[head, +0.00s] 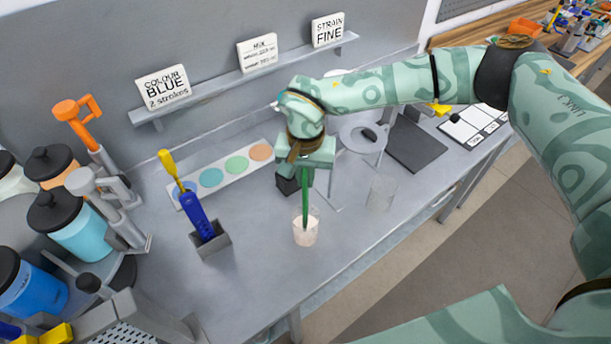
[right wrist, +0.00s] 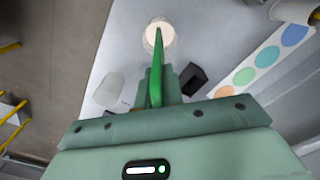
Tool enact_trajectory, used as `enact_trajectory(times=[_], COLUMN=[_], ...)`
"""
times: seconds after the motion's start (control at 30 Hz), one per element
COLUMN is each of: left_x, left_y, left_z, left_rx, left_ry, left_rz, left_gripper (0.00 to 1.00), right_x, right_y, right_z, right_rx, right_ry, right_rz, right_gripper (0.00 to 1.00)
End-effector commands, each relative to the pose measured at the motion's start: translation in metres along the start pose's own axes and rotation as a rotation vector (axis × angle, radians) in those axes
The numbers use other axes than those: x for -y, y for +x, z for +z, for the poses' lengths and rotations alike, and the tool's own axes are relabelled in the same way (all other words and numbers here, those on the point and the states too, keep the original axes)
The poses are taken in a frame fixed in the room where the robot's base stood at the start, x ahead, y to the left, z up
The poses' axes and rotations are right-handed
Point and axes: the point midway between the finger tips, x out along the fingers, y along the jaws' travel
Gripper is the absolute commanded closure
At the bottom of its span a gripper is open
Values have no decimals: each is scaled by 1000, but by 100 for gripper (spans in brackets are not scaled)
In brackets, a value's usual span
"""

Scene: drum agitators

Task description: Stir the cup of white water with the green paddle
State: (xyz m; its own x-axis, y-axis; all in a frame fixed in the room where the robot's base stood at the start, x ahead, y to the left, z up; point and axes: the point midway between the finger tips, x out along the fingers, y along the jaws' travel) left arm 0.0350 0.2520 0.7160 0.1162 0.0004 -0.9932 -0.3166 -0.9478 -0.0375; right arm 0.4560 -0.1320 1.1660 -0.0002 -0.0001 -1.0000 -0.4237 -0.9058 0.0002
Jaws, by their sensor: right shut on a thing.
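The cup of white water (head: 305,232) stands on the grey bench near its front edge; it also shows at the top of the right wrist view (right wrist: 160,34). My right gripper (head: 306,172) is above the cup, shut on the green paddle (head: 305,205). The paddle points down and its lower end reaches into the cup's mouth. In the right wrist view the paddle (right wrist: 157,70) runs from the jaws to the cup. I cannot tell how deep its tip is. My left gripper is not identifiable in these frames.
An empty clear cup (head: 381,192) stands to the right. A black holder (head: 287,184) is behind the cup. A strip of coloured circles (head: 222,172) lies farther back.

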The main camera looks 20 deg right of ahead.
Motion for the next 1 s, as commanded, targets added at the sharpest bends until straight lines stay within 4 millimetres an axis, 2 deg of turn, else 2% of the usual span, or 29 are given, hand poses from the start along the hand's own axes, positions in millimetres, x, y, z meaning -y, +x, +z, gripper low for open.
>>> enact_trajectory(times=[0.03,0.1,1.0], left_x=[0,1,4], left_y=[-9,-16,-92], left_z=[-2,-2,-13], left_rx=[-1,-2,-6], left_ry=[0,0,0], left_rz=[0,0,-2], left_gripper=[64,64,64], right_x=[0,0,0], right_y=[-12,-20,-125], right_z=[0,0,0], right_rx=[-2,-2,0], right_ry=[0,0,0], right_rz=[-1,-1,0], right_gripper=[100,100,100])
